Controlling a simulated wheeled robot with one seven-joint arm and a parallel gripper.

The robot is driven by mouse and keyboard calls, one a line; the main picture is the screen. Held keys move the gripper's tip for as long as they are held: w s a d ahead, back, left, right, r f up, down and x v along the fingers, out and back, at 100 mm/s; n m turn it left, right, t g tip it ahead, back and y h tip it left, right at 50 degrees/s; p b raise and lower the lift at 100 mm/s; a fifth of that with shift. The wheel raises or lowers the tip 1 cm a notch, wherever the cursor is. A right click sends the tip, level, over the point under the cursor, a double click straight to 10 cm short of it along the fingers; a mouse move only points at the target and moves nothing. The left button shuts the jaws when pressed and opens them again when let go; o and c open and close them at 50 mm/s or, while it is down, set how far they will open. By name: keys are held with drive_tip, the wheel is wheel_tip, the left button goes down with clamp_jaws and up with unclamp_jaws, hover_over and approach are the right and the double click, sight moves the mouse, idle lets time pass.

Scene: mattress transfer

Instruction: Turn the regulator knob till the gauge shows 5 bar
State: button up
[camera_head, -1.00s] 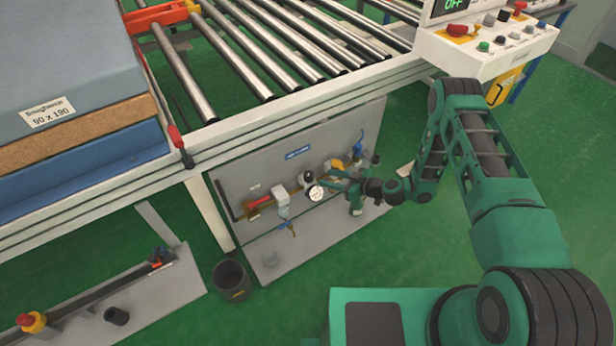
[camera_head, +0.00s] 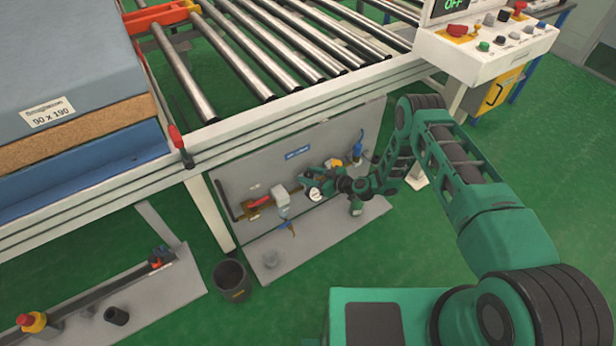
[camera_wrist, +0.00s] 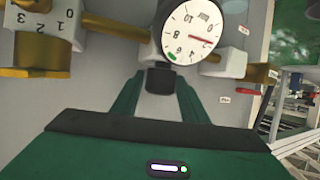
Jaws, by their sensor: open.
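The round white pressure gauge (camera_wrist: 190,32) with a red needle fills the upper middle of the wrist view. The needle points right; its exact reading is hard to tell. In the head view the gauge (camera_head: 315,194) is a small white disc on the panel under the conveyor. In the head view my wrist partly hides the regulator.
A brass valve with a numbered white dial (camera_wrist: 48,22) stands left of the regulator. Brass pipe (camera_wrist: 255,73) runs right. The grey panel (camera_head: 235,171) hangs under the conveyor frame (camera_head: 300,111). A black bin (camera_head: 231,281) stands on the floor at left.

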drive_tip(key=c, duration=0.8)
drive_tip(key=shift+o, duration=0.2)
drive_tip(key=shift+a, duration=0.25)
drive_tip(key=shift+d, duration=0.15)
drive_tip(key=shift+m+t+h, duration=0.3)
drive_tip(key=shift+m+t, duration=0.1)
drive_tip(key=shift+s+f+m+t+h, duration=0.1)
drive_tip(key=shift+m+t+h, duration=0.7)
drive_tip(key=shift+m+t, duration=0.15)
drive_tip(key=m+t+h, duration=0.1)
drive_tip(key=m+h, duration=0.2)
drive_tip(key=m+t+h, duration=0.2)
drive_tip(key=m+h, duration=0.1)
drive_tip(key=shift+m+h, duration=0.35)
drive_tip(key=shift+h, duration=0.15)
